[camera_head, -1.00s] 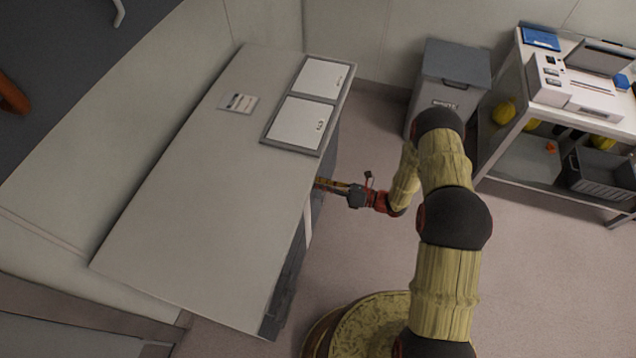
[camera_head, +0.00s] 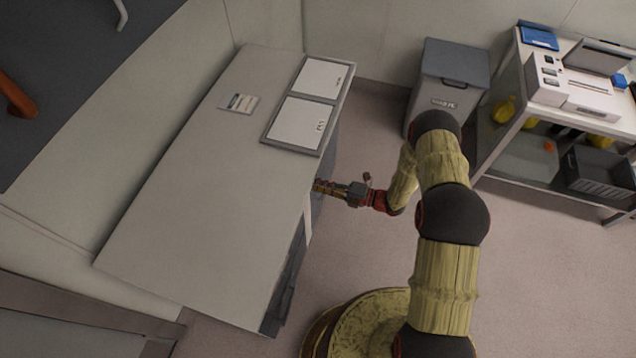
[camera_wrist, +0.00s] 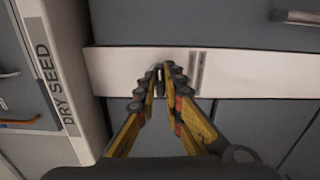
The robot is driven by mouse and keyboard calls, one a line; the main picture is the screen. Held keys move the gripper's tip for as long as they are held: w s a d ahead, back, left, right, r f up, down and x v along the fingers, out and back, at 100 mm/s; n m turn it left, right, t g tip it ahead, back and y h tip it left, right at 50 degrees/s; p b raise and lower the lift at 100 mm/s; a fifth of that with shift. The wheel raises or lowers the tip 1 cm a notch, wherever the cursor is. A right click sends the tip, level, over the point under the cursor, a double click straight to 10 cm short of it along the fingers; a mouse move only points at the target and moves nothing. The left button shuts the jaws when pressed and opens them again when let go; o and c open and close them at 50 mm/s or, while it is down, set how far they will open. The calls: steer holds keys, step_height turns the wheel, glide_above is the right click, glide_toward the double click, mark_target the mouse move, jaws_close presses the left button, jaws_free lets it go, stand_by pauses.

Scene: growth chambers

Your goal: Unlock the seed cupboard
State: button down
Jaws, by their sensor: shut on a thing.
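The seed cupboard's front shows close up in the wrist view, with grey panels (camera_wrist: 250,125) and a white horizontal strip (camera_wrist: 270,75) across them. A pale upright (camera_wrist: 62,75) at the left reads "DRY SEED". My gripper (camera_wrist: 159,84) has its yellow and black fingers closed together at the strip. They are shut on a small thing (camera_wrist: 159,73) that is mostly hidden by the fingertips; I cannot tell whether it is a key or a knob. In the head view, my gripper (camera_head: 328,187) reaches the bench's front side, its tips partly hidden by the top's edge.
The long grey bench top (camera_head: 190,190) carries two white panels (camera_head: 298,123) and a small label (camera_head: 240,103). A grey bin (camera_head: 449,85) stands behind my arm. A shelf trolley (camera_head: 520,100) with a white device (camera_head: 574,92) stands right. Open floor (camera_head: 560,290) lies at lower right.

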steer(key=shift+m, duration=0.4)
steer(key=c, duration=1.9)
jaws_free()
steer(key=v, duration=1.2)
